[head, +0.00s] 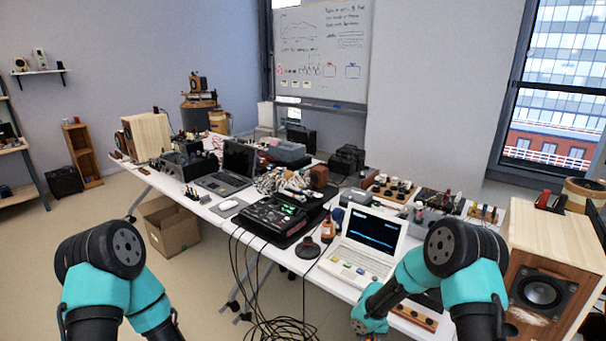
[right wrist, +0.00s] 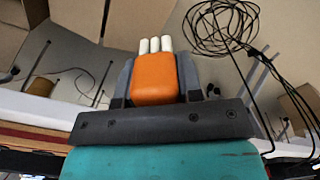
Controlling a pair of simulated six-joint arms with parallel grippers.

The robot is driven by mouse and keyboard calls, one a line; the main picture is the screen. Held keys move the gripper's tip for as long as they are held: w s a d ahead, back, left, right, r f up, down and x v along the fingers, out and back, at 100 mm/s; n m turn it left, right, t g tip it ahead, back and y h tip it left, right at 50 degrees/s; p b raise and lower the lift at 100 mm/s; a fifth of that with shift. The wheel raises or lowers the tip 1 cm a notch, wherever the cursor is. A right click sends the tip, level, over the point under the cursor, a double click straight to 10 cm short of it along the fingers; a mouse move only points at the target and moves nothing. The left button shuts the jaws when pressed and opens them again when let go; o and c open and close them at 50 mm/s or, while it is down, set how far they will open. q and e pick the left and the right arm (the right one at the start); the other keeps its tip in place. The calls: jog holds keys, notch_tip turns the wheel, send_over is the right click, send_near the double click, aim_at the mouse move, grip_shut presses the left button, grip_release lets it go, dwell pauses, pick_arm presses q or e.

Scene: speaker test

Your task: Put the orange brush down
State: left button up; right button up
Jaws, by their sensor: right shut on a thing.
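The orange brush (right wrist: 154,78) is in the right wrist view, with an orange body and several white stubs at its far end. My right gripper (right wrist: 156,88) is shut on it, with one dark finger on each side. The floor shows beyond the brush, so it is held in the air. In the head view the right arm reaches down over the front of the white table (head: 340,287), but its fingers and the brush are hidden or out of frame. My left arm shows at the lower left of the head view, its gripper out of frame.
A wooden speaker (head: 548,270) stands at the right. Black cables (head: 275,328) hang to the floor. A cardboard box (head: 170,226) sits on the floor.

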jog(key=shift+s+a+f, duration=0.2)
jog(key=shift+s+f, duration=0.2)
jog(key=shift+f, duration=0.1)
jog(key=shift+w+d+r, duration=0.2)
jog(key=shift+d+r, duration=0.2)
jog(key=d+r+m, duration=0.7)
jog(key=d+r, duration=1)
jog(key=r, duration=0.4)
jog(key=s+d+r+m, duration=0.3)
jog(key=s+d+r, duration=0.1)
jog(key=r, duration=0.5)
jog(key=s+d+r+m, duration=0.3)
jog(key=s+d+r, duration=0.2)
jog(key=r, duration=0.4)
jog(key=s+d+r+m, duration=0.3)
jog(key=d+r, duration=0.3)
jog(key=r, duration=0.4)
jog(key=shift+s+d, duration=0.4)
jog(key=shift+s, duration=0.3)
